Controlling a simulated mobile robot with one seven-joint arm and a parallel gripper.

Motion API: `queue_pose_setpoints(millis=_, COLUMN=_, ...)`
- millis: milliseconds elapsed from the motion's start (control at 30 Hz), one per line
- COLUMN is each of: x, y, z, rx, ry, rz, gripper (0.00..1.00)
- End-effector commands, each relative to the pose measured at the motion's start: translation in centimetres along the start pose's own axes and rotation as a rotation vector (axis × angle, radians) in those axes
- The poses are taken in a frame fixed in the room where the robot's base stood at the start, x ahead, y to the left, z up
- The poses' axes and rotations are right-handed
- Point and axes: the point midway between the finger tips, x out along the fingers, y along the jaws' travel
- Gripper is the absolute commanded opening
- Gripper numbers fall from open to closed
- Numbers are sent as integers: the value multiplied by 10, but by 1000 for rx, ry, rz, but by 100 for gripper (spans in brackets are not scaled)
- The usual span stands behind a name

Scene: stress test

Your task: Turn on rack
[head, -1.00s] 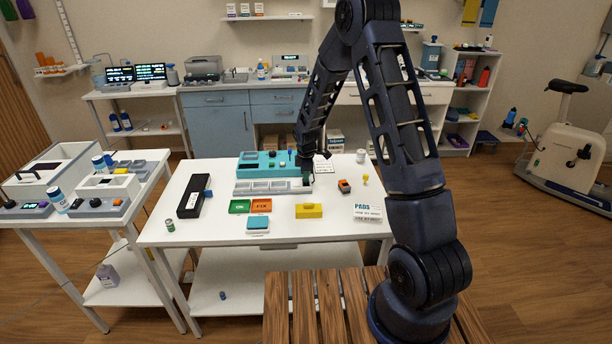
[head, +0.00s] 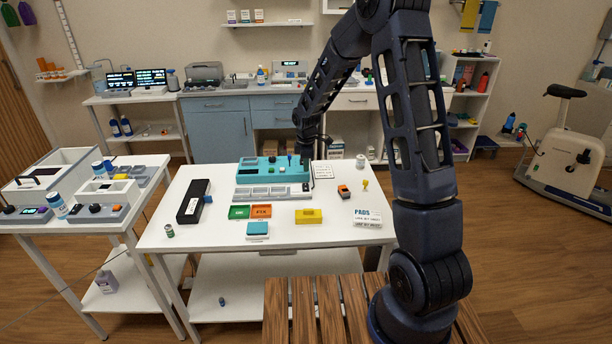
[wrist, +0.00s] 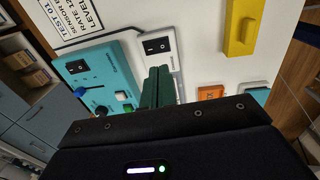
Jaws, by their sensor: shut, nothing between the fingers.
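The pale rack (head: 272,193) with several compartments lies on the white table, along the front of a teal control box (head: 272,171). In the wrist view, a black rocker switch (wrist: 157,45) sits on the rack's end panel. Which side of the rocker is pressed I cannot tell. My gripper's dark green fingers (wrist: 159,74) are shut and empty; their tips lie just below the rocker in the picture, with no clear contact, and hide part of the rack. In the head view, my gripper (head: 308,168) is over the right end of the teal box and rack.
The teal box has its own black rocker (wrist: 78,66), a blue slider (wrist: 87,90) and a knob. A yellow block (head: 308,216), orange pad (head: 261,211), green pad (head: 239,212) and black case (head: 194,201) are nearby. The table's front left is mostly clear.

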Motion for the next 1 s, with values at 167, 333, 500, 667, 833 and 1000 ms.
queue_pose_setpoints(millis=167, x=-30, y=-1, z=1, rx=2, ry=0, rz=1, gripper=0)
queue_pose_setpoints(millis=333, x=-46, y=-2, z=0, rx=1, ry=0, rz=0, gripper=0)
queue_pose_setpoints(millis=500, x=-50, y=-2, z=0, rx=1, ry=0, rz=-1, gripper=0)
queue_pose_setpoints(millis=667, x=-50, y=-2, z=0, rx=1, ry=0, rz=-1, gripper=0)
queue_pose_setpoints(millis=833, x=-51, y=5, z=0, rx=0, ry=0, rz=17, gripper=0)
queue_pose_setpoints(millis=1000, x=-51, y=14, z=-1, rx=1, ry=2, rz=44, gripper=0)
